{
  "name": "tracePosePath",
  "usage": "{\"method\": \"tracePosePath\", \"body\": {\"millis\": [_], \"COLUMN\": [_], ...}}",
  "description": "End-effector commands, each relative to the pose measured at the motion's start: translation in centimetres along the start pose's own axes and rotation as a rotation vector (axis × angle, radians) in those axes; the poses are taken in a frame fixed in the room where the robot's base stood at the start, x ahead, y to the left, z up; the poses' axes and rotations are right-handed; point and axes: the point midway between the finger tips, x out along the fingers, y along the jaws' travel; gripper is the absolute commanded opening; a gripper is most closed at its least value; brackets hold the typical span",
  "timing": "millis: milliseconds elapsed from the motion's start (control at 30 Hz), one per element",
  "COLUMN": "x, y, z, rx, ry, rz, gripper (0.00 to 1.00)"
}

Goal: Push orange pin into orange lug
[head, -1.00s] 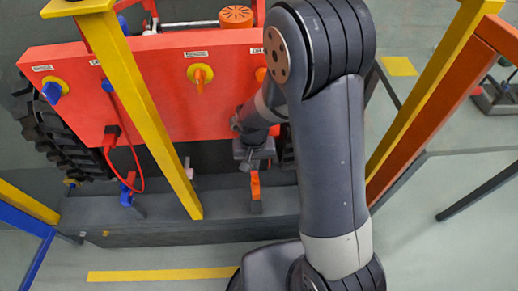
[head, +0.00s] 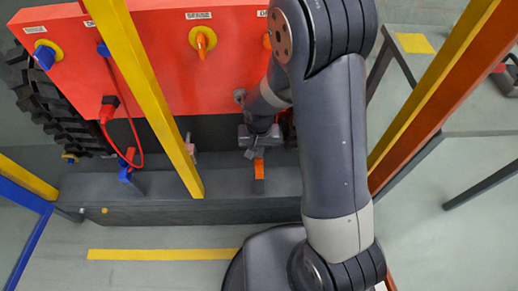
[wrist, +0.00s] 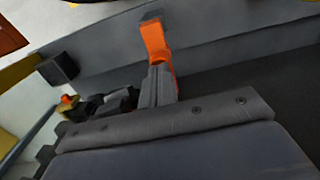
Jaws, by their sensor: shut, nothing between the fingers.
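An orange lug piece (head: 259,168) stands on the dark grey ledge below the red panel. It also shows in the wrist view (wrist: 154,40), upright beside the fingertips. I cannot tell its pin apart from the lug. My gripper (head: 257,152) is just above and over the orange piece in the head view, hiding its upper part. In the wrist view my gripper (wrist: 159,72) is shut, with nothing held; its fingertips overlap the lower orange part. Whether they touch it is unclear.
A blue lug (head: 125,170) stands further left on the ledge (head: 220,185). A red cable (head: 130,125) hangs from the red panel (head: 155,60). Yellow posts (head: 150,100) stand in front on the left and right (head: 430,85). The floor in front of the ledge is open.

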Motion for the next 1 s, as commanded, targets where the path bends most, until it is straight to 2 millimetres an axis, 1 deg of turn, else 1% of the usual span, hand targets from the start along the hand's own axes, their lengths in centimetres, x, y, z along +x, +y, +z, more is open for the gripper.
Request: {"method": "tracePosePath", "body": {"millis": [433,533,667,900,1000], "x": [0.7,0.6,-0.2,-2.4,-2.6], "y": [0.0,0.0,0.0,0.0,0.0], "z": [0.0,0.0,0.0,0.0,0.0], "rx": [0.0,0.0,0.0,0.0,0.0], "ry": [0.0,-0.001,-0.001,-0.001,0.0], "rz": [0.0,0.0,0.0,0.0,0.0], "gripper": [0.0,0.0,0.0,0.0,0.0]}}
